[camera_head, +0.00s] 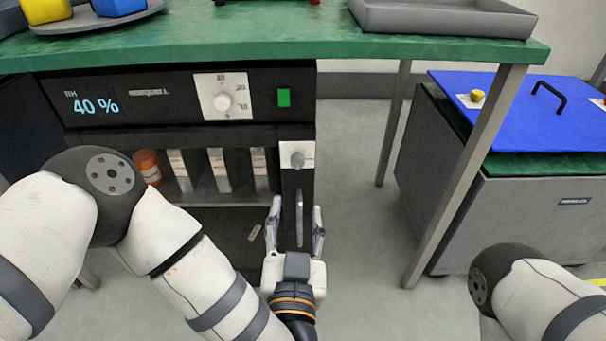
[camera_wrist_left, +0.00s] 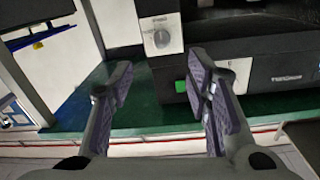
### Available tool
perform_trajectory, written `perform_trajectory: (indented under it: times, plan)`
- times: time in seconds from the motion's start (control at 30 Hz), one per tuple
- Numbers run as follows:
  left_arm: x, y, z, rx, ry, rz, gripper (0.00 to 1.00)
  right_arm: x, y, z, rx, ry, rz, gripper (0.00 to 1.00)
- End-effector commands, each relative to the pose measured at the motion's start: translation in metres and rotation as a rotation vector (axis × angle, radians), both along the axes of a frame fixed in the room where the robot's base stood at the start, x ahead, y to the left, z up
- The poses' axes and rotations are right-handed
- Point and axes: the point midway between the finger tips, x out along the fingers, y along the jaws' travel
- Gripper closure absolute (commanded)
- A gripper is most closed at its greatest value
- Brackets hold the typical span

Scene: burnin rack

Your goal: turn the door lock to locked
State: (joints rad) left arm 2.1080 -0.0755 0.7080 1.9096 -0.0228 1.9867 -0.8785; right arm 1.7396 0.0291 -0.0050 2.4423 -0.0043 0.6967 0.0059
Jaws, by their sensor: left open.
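The door lock is a grey knob (camera_head: 298,160) on a white plate at the upper right of the black cabinet's door frame. In the left wrist view, where the cabinet appears upside down, the knob (camera_wrist_left: 161,38) shows near the top, beyond the gap between my fingers. I cannot tell which mark it points to. My left gripper (camera_head: 296,209) is open and empty, just below the lock in the head view, its fingers on either side of the vertical door handle (camera_head: 299,222). No contact with the knob is visible. My right gripper is out of view.
Above the door is a panel with a "40 %" display (camera_head: 95,105), a dial (camera_head: 222,102) and a green button (camera_head: 284,97). A green tabletop (camera_head: 270,45) overhangs it.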

Motion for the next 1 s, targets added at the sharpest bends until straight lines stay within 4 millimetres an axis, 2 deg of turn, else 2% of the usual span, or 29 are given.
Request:
perform_trajectory:
  times: [0.17, 0.4, 0.6, 0.73, 0.93, 0.97, 1.0]
  plan:
    - [0.02, 0.001, 0.0, 0.0, -0.008, 0.009, 0.56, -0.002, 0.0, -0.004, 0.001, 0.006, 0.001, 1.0]
    - [0.082, -0.001, -0.002, 0.0, -0.006, 0.009, 0.56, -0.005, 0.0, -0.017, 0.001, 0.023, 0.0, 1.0]
    - [0.114, -0.004, -0.001, 0.0, -0.004, 0.004, 0.56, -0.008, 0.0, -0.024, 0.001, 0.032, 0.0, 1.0]
    - [0.121, -0.004, 0.0, 0.001, -0.005, 0.004, 0.56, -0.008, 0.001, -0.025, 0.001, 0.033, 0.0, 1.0]
    - [0.122, -0.004, 0.001, 0.001, -0.005, 0.003, 0.56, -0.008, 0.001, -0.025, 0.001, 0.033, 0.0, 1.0]
    - [0.122, -0.004, 0.001, 0.001, -0.005, 0.003, 0.6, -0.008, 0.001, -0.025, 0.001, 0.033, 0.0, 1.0]
    - [0.121, -0.004, 0.001, 0.001, -0.005, 0.003, 0.69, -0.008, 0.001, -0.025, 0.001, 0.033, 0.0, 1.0]
